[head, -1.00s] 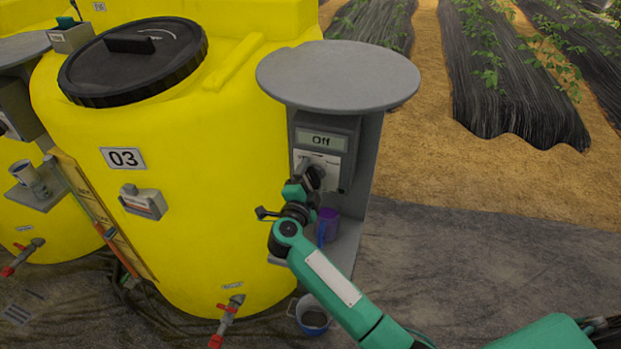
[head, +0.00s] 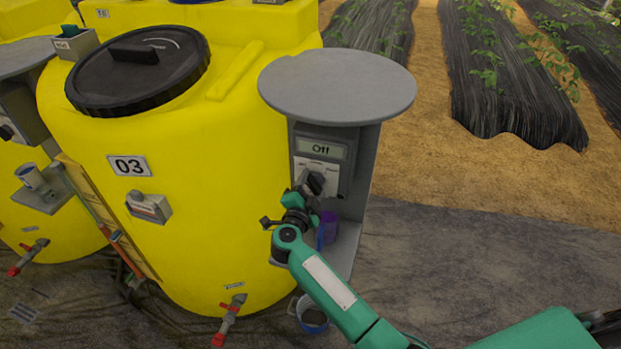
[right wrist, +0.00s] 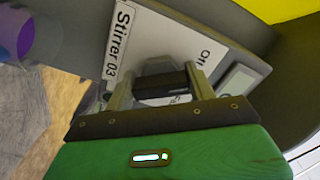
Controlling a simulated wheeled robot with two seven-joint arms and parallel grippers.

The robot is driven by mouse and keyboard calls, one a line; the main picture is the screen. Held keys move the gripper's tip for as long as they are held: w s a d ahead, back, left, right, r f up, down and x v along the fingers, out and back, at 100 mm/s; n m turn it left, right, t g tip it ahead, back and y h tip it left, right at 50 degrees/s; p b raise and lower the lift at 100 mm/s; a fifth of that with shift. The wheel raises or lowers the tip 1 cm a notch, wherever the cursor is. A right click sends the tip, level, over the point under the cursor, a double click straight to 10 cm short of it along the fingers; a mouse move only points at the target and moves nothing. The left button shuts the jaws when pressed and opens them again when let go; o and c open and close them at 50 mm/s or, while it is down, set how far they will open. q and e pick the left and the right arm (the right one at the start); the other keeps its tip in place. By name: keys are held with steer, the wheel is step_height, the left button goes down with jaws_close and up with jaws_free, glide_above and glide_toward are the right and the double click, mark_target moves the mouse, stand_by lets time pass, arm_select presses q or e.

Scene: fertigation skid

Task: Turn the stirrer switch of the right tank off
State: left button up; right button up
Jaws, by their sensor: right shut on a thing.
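The stirrer switch is a black knob (head: 315,183) on a white plate below a small display (head: 320,149) that reads "Off". The plate is marked "Stirrer 03" in the right wrist view, and its box is mounted beside the yellow tank 03 (head: 190,235). My right gripper (head: 309,186) is at the knob. In the right wrist view its two fingers (right wrist: 160,84) stand on either side of the dark knob (right wrist: 165,79) and are shut on it. The fingers and wrist partly hide the knob and plate in the head view. My left gripper is not in view.
A round grey cover (head: 338,85) overhangs the switch box. A purple cup (head: 329,228) stands on the shelf below, close to my right wrist. A blue bucket (head: 312,318) is on the ground. Another yellow tank (head: 14,185) stands at the left.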

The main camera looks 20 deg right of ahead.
steer(key=n+p, duration=0.1)
steer(key=p, duration=0.1)
steer(key=shift+r+n+p, duration=0.15)
steer(key=shift+n+p, duration=0.25)
steer(key=shift+f+n+p, duration=0.25)
steer(key=shift+n+p, duration=0.05)
steer(key=shift+n, duration=0.1)
steer(key=o, duration=1)
